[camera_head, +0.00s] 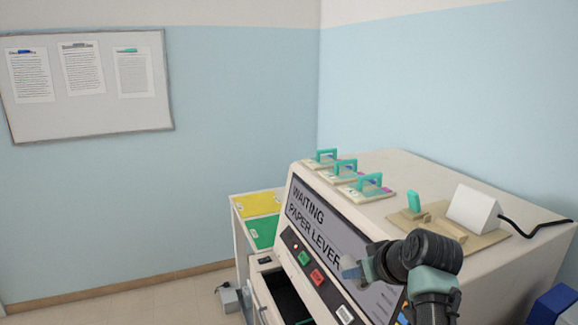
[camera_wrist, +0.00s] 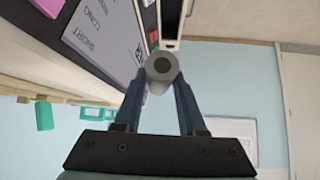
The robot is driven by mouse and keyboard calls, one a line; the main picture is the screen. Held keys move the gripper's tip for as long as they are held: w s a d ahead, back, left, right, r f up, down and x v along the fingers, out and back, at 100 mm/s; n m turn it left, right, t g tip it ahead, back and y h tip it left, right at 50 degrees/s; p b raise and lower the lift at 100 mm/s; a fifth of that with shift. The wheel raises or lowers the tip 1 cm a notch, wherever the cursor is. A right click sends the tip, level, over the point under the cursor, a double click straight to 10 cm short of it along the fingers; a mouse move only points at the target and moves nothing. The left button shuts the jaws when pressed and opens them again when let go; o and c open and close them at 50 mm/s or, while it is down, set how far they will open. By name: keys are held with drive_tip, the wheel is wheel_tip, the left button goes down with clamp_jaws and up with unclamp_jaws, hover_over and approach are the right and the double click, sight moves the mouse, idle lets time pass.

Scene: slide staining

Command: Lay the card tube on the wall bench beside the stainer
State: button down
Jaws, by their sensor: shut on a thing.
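My gripper (camera_head: 356,268) is in front of the stainer's slanted face in the head view, seen from the side. In the wrist view, its two blue fingers (camera_wrist: 163,88) are shut on the card tube (camera_wrist: 162,68), a grey-white cylinder seen end-on with a dark round centre. The tube cannot be made out clearly in the head view. The stainer (camera_head: 430,170) is a big cream machine with a dark panel reading "WAITING PAPER LEVER". I cannot tell for sure which surface is the wall bench.
Several teal-handled holders (camera_head: 345,168) and a white wedge block (camera_head: 473,208) with a black cable stand on the stainer's top. Yellow (camera_head: 258,203) and green (camera_head: 262,233) panels lie beyond its left side. A whiteboard (camera_head: 90,112) hangs on the wall. A blue box (camera_head: 556,303) is at lower right.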

drive_tip(key=s+a+f+m, duration=0.1)
drive_tip(key=s+a+f, duration=0.15)
drive_tip(key=f, duration=0.35)
drive_tip(key=s+a+f, duration=0.1)
drive_tip(key=s+f, duration=0.2)
drive_tip(key=f, duration=0.3)
drive_tip(key=s+a+f+h, duration=0.1)
drive_tip(key=s+a+f, duration=0.2)
drive_tip(key=s, duration=0.5)
drive_tip(key=s+a+f+m, duration=0.1)
drive_tip(key=s+a+f, duration=0.3)
drive_tip(key=s, duration=0.4)
drive_tip(key=s+a+f+m+h, duration=0.1)
drive_tip(key=s+a+f, duration=0.2)
drive_tip(key=s, duration=0.5)
drive_tip(key=shift+a+f+h, duration=0.3)
drive_tip(key=shift+f, duration=0.05)
